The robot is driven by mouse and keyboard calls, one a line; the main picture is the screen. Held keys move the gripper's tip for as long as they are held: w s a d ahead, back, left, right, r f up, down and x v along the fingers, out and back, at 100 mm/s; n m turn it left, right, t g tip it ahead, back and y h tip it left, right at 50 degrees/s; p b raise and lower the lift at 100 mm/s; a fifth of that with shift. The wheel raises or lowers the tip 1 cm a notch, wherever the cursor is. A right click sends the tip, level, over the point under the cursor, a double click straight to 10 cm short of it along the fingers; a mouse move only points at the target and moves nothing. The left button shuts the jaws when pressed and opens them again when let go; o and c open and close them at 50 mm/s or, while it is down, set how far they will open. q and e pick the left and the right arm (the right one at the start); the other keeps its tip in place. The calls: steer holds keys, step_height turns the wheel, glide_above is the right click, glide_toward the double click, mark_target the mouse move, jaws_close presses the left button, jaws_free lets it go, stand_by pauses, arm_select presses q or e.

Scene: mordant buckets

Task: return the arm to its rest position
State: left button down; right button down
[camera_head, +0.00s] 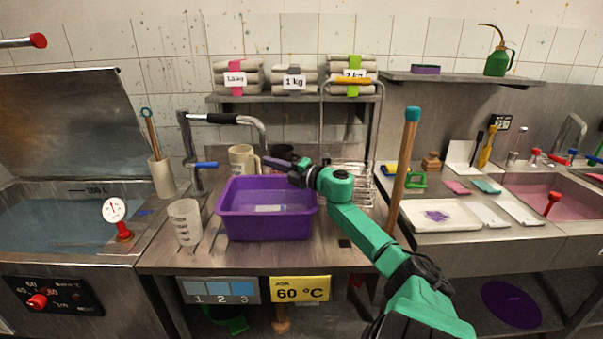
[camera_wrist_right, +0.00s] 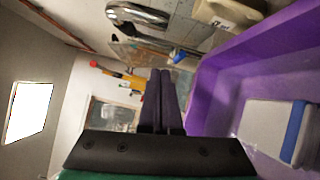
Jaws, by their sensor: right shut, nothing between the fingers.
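My right arm (camera_head: 365,229) is green and reaches in from the lower right of the head view. Its gripper (camera_head: 278,163) is at the back rim of the purple tub (camera_head: 265,225), above the bench. The fingers are shut with nothing between them; they also show shut in the right wrist view (camera_wrist_right: 162,88). In that view the tub wall (camera_wrist_right: 218,85) is just right of the fingers. Inside the tub lies a pale, flat thing with a blue band (camera_wrist_right: 290,125). My left gripper is in neither view.
A white measuring beaker (camera_head: 185,222) stands left of the tub, and a tap (camera_head: 225,120) behind it. A beige jug (camera_head: 242,158) and a wire rack (camera_head: 350,182) are close to my gripper. A wooden pole (camera_head: 404,165) stands upright right of my arm. A water vat (camera_head: 50,225) is left.

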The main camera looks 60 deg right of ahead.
steer(key=s+d+f+b, duration=0.1)
steer(key=s+d, duration=0.2)
steer(key=s, duration=0.4)
steer(key=shift+s+d, duration=0.3)
